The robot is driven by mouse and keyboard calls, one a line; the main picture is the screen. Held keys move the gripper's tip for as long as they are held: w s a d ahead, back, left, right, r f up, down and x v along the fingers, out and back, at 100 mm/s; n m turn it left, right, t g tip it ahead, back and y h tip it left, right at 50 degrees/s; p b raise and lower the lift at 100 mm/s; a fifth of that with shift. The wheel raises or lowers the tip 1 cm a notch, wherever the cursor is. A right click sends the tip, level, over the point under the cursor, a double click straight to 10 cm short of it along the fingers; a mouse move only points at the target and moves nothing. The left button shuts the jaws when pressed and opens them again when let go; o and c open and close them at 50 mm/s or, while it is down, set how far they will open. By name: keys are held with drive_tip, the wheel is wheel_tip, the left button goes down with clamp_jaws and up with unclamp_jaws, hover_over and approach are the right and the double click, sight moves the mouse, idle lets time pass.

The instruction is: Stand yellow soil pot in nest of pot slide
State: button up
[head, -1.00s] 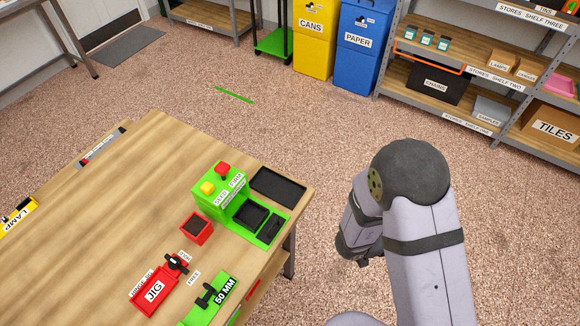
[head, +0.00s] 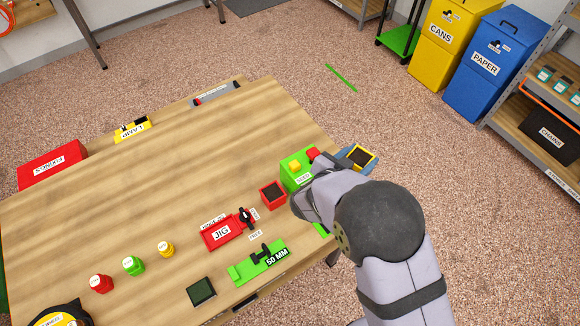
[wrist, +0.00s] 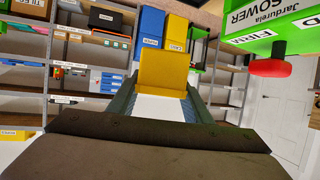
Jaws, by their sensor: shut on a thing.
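My gripper (wrist: 160,105) is shut on the yellow soil pot (wrist: 162,70), which sits between its fingers in the wrist view. In the head view the pot's yellow rim and dark soil (head: 361,157) show just beyond the green sower, its open top up. The green sower (head: 298,170), with a yellow and a red button on top, stands at the table's right end. Its labelled side (wrist: 262,30) and red button (wrist: 270,67) show upside down at upper right in the wrist view. My arm hides most of the pot slide and its nest.
A red pot with dark soil (head: 272,195) stands left of the sower. The red jig (head: 222,233) and green 50 MM fixture (head: 260,262) lie nearer. Several small coloured pieces stand further left. The table's middle is clear.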

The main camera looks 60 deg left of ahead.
drive_tip(key=s+a+r+n+y, duration=0.1)
drive_tip(key=s+a, duration=0.2)
drive_tip(key=s+a+r+n+g+y, duration=0.1)
drive_tip(key=s+a, duration=0.2)
drive_tip(key=s+a+r+n+y, duration=0.1)
drive_tip(key=s+a+r+y, duration=0.1)
drive_tip(key=s+a, duration=0.1)
drive_tip(key=shift+n+g+p, duration=0.3)
drive_tip(key=shift+p, duration=0.1)
drive_tip(key=s+a+f+n+g+y+b, duration=0.2)
drive_tip(key=s+a+n+g+b, duration=0.3)
drive_tip(key=s, duration=0.7)
drive_tip(key=s+a+f+n+g+y+b, duration=0.1)
drive_tip(key=s+a+f+n+g+b, duration=0.15)
drive_tip(key=s+n+g+b, duration=0.65)
drive_tip(key=s+a+f+n+g+y+b, duration=0.1)
drive_tip(key=s+a+f+n+g+y, duration=0.15)
drive_tip(key=s, duration=1.25)
drive_tip(key=shift+m+h, duration=0.25)
drive_tip(key=shift+m, duration=0.1)
drive_tip(key=shift+w+a+f+p, duration=0.1)
drive_tip(key=shift+f+p, duration=0.1)
drive_tip(key=shift+f, duration=1.45)
drive_tip(key=shift+w+a+f+p, duration=0.1)
drive_tip(key=shift+a+f+p, duration=0.1)
drive_tip(key=shift+f, duration=1.45)
drive_tip(key=shift+a+f+p, duration=0.1)
drive_tip(key=shift+f+p, duration=0.1)
drive_tip(key=shift+f, duration=1.45)
drive_tip(key=shift+f, duration=0.15)
